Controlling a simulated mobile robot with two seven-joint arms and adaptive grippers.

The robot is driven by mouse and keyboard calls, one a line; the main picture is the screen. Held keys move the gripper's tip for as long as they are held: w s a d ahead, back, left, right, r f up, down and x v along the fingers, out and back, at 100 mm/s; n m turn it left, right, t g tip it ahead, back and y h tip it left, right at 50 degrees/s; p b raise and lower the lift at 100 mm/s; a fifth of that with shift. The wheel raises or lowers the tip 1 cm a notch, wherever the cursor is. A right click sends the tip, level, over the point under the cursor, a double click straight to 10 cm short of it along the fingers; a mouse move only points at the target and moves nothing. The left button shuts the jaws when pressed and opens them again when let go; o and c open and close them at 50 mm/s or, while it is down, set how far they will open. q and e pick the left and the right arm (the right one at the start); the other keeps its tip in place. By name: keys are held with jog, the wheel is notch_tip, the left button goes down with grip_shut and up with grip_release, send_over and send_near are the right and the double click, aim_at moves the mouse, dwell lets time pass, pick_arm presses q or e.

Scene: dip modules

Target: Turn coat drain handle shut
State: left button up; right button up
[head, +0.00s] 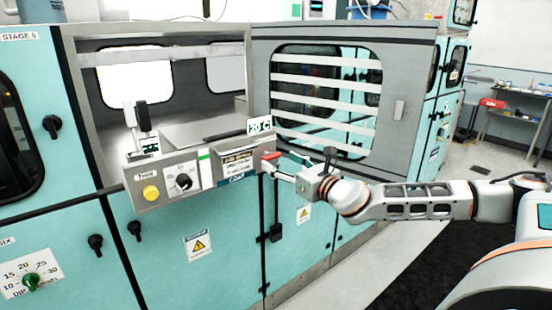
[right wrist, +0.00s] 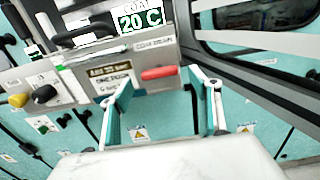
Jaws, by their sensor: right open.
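The coat drain handle is a short red lever (right wrist: 158,73) lying roughly level under a "COAT DRAIN" label in the right wrist view. In the head view the red handle (head: 270,156) is at the right end of the grey control panel (head: 200,170). My right gripper (head: 282,168) is open in front of that end of the panel. In the right wrist view its two fingers (right wrist: 160,90) stand apart, with the handle showing between and just beyond their tips. I cannot tell whether either finger touches it. My left gripper is out of view.
A "20 C" display (head: 260,125) stands above the panel. A yellow button (head: 151,192) and a black knob (head: 183,181) are on the panel's left. An open slatted window door (head: 398,110) is behind my right gripper. Free floor (head: 340,262) lies at the lower right.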

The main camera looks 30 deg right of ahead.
aim_at(271, 157)
jog(key=shift+w+a, duration=0.1)
jog(key=shift+w, duration=0.9)
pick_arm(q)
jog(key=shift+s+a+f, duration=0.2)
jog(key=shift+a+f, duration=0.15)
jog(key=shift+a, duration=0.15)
pick_arm(e)
jog(key=shift+w, duration=0.3)
jog(key=c, duration=1.1)
